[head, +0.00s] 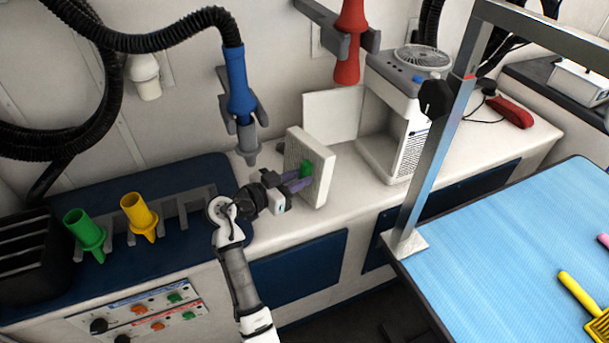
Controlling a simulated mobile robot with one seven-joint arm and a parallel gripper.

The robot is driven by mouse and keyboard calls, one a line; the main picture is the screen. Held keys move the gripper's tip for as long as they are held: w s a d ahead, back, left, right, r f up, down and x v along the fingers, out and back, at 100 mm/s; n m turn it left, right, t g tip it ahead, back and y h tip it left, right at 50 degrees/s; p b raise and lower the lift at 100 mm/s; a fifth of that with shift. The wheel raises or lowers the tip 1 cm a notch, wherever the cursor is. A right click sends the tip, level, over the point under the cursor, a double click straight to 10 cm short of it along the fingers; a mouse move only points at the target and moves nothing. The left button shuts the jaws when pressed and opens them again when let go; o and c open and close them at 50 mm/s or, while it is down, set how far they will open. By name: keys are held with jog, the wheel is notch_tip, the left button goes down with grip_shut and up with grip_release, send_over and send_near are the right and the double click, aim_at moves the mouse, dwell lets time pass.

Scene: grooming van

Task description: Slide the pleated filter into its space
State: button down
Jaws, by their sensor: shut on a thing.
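The pleated filter (323,178) is a white framed panel with a green tab (305,169) on its face. It is held upright above the white counter, in the middle of the head view. My gripper (298,180) is shut on the filter at the green tab, coming from the left. The white box-shaped unit (396,115) with a round fan grille on top stands to the right of the filter. An open, dark cavity (375,130) shows in its left side. The filter is apart from that cavity. A white panel (331,118) stands behind the filter, beside the unit.
A blue nozzle (238,85) on a black hose hangs just left of the filter. A red nozzle (348,45) hangs above, near the unit. A metal post (432,150) rises from the blue grooming table (500,230) at right. Green and yellow nozzles stand at left.

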aim_at(303, 165)
jog(key=shift+r+p, duration=0.8)
jog(key=shift+r, duration=1.1)
notch_tip(303, 165, down, 4)
jog(key=b, duration=0.3)
jog(key=shift+r, duration=0.35)
